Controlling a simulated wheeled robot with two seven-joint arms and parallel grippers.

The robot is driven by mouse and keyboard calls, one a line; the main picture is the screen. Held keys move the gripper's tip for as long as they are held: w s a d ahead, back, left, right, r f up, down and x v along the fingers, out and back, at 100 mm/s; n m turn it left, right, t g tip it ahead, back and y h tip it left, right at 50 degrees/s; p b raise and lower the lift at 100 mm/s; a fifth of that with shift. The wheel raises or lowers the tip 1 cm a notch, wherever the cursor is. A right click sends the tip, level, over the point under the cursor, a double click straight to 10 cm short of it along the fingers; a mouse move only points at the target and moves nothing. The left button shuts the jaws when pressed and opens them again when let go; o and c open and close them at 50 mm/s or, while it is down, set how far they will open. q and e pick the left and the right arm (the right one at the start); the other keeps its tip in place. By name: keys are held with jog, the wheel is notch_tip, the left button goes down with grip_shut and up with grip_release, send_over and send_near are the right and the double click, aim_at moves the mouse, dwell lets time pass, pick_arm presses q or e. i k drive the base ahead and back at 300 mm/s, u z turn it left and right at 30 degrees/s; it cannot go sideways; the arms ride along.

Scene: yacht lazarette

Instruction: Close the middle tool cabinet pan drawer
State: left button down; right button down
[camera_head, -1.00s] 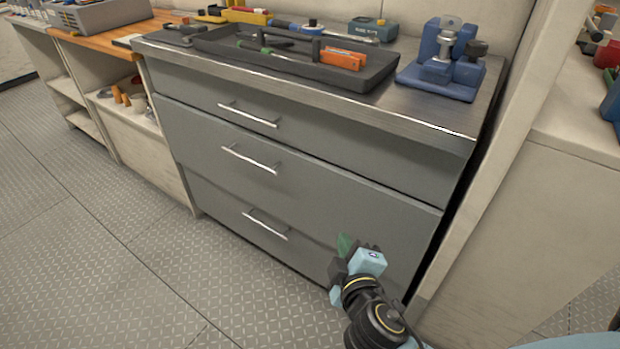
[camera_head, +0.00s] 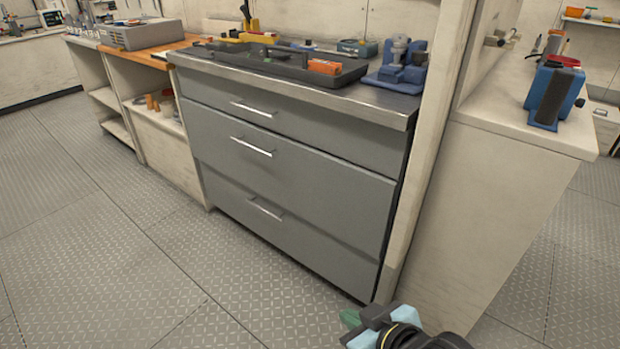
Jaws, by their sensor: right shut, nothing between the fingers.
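The grey tool cabinet (camera_head: 200,82) stands in the middle of the head view with three wide drawers. The middle drawer (camera_head: 320,180) has a bar handle (camera_head: 251,146); its front seems to stand slightly proud of the top drawer (camera_head: 330,140), with no open interior showing. The bottom drawer (camera_head: 310,240) lies below it. My right gripper (camera_head: 352,319) is at the bottom edge of the view, shut and empty, over the floor near the cabinet's lower right corner and apart from the drawer fronts. My left gripper is out of view.
A black tool tray (camera_head: 285,68) and a blue vise (camera_head: 397,70) sit on the cabinet top. A pale partition (camera_head: 425,130) and a counter (camera_head: 500,200) stand to the right. Open shelves (camera_head: 160,125) are at left. The plated floor (camera_head: 130,260) in front is clear.

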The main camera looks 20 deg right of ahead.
aim_at(350, 200)
jog(key=z, duration=1.15)
jog(key=k, duration=0.15)
jog(key=u, duration=2.15)
jog(key=i, duration=0.9)
jog(key=z, duration=0.65)
jog(key=i, duration=0.6)
jog(key=z, duration=0.55)
